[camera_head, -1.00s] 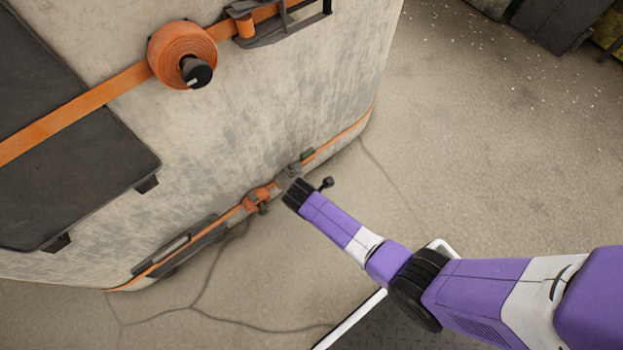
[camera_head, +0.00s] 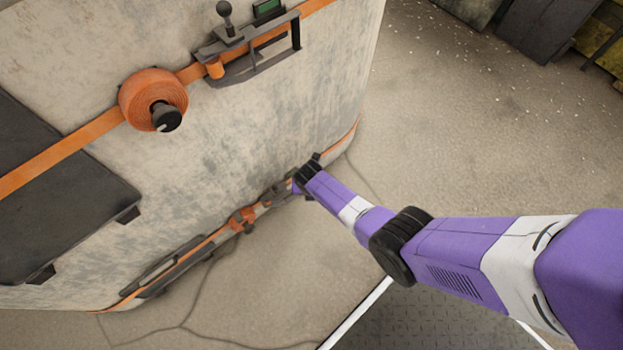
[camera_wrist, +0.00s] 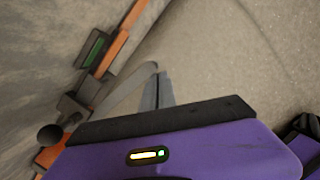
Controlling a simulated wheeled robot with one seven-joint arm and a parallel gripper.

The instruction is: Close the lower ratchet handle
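The lower ratchet sits on the orange strap low on the pale wall of the large block, in the head view beside a small orange spool (camera_head: 242,219). My gripper's tip is at the strap's right part, where my wrist hides much of the ratchet. In the wrist view the ratchet shows at the left, with a green display (camera_wrist: 94,48), a dark round knob (camera_wrist: 50,135) and a grey curved handle bar (camera_wrist: 128,88). My gripper (camera_wrist: 158,78) has its grey fingers close together, right beside the bar. Whether they touch it I cannot tell.
The upper ratchet (camera_head: 255,58) and a larger orange spool (camera_head: 153,100) are higher on the wall. A dark panel (camera_head: 60,200) is at the left. Bare floor (camera_head: 470,130) lies to the right of the block.

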